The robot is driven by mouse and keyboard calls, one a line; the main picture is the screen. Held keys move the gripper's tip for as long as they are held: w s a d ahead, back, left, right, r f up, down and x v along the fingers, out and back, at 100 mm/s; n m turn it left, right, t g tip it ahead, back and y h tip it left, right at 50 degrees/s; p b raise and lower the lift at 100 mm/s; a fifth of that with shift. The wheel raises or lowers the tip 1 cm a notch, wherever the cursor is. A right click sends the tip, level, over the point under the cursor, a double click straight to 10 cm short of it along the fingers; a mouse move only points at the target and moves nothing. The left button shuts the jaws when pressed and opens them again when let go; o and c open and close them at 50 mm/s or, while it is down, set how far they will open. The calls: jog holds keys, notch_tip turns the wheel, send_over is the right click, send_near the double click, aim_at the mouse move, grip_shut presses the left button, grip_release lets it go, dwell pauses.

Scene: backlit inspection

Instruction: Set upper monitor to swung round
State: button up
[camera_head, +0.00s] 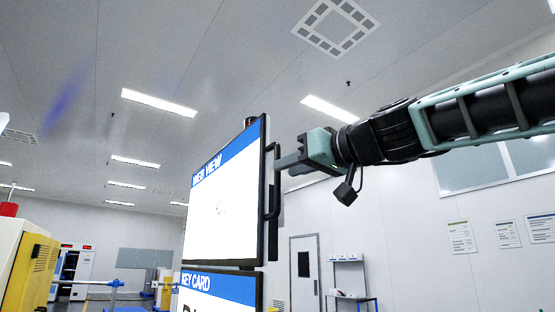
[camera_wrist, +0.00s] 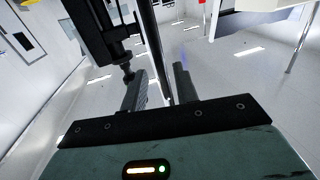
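The upper monitor (camera_head: 226,200) has a white screen with a blue header and stands turned at an angle in the head view. A black upright handle (camera_head: 275,180) runs along its right edge. My gripper (camera_head: 280,165) reaches in from the right at the handle. In the wrist view, my two fingers (camera_wrist: 159,88) are apart, with a dark bar (camera_wrist: 151,40), apparently the handle, running between them. Narrow gaps seem to show beside the bar, so the fingers look open around it. Contact is hard to tell.
A lower monitor (camera_head: 222,291) headed "KEY CARD" sits just below the upper one. A yellow machine (camera_head: 30,265) stands at the far left. A door (camera_head: 305,272) and a shelf (camera_head: 349,275) stand at the back. The air left of the monitors looks clear.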

aim_at(278, 207)
jog(key=shift+p+x, duration=0.75)
jog(key=shift+x, duration=1.45)
grip_shut()
jog(key=shift+d, duration=0.1)
